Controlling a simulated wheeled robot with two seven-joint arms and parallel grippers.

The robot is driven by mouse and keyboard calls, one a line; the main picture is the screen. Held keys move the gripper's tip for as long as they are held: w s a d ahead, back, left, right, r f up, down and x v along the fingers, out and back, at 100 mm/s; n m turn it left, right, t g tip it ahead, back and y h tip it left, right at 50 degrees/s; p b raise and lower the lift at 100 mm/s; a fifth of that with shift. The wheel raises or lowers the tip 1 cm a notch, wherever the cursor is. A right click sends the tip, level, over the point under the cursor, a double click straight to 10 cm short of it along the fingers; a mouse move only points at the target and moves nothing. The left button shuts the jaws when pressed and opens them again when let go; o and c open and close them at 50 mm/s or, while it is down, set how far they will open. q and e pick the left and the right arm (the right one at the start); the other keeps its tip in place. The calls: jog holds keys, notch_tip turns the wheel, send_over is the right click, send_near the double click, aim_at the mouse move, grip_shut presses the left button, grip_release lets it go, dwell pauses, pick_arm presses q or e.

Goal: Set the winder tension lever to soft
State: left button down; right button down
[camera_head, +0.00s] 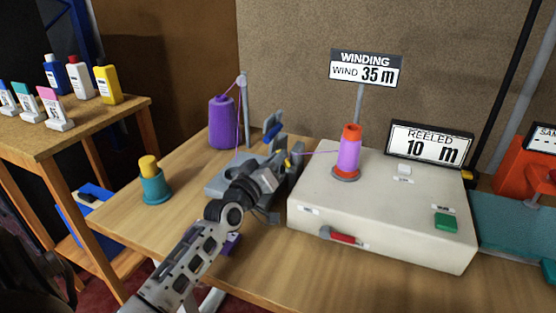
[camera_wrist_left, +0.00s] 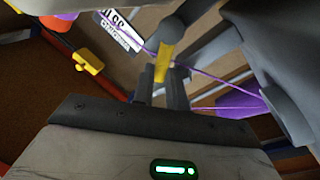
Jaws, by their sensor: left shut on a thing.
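My left gripper (camera_head: 280,164) reaches over the grey thread device (camera_head: 222,184) on the table, left of the white winder box (camera_head: 388,212). In the left wrist view its fingers (camera_wrist_left: 162,84) are shut on a yellow lever tip (camera_wrist_left: 164,62), which I take to be the tension lever. The lever's scale and any "soft" mark are hidden or too small to read. Purple thread (camera_wrist_left: 212,81) passes close to the fingers. A purple spool (camera_head: 349,155) stands on the winder box, and a red-handled lever (camera_head: 343,237) is on its front. My right gripper is not in view.
A large purple cone (camera_head: 222,123) and a teal pot with a yellow top (camera_head: 154,182) stand on the table at left. A sign reads "WIND 35 m" (camera_head: 366,69), and a display reads "REELED 10 m" (camera_head: 430,146). Bottles stand on a side table (camera_head: 79,127).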

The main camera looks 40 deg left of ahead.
pick_arm(q)
jog(key=shift+a+n, duration=0.1)
jog(key=shift+n, duration=0.3)
jog(key=c, duration=1.4)
grip_release()
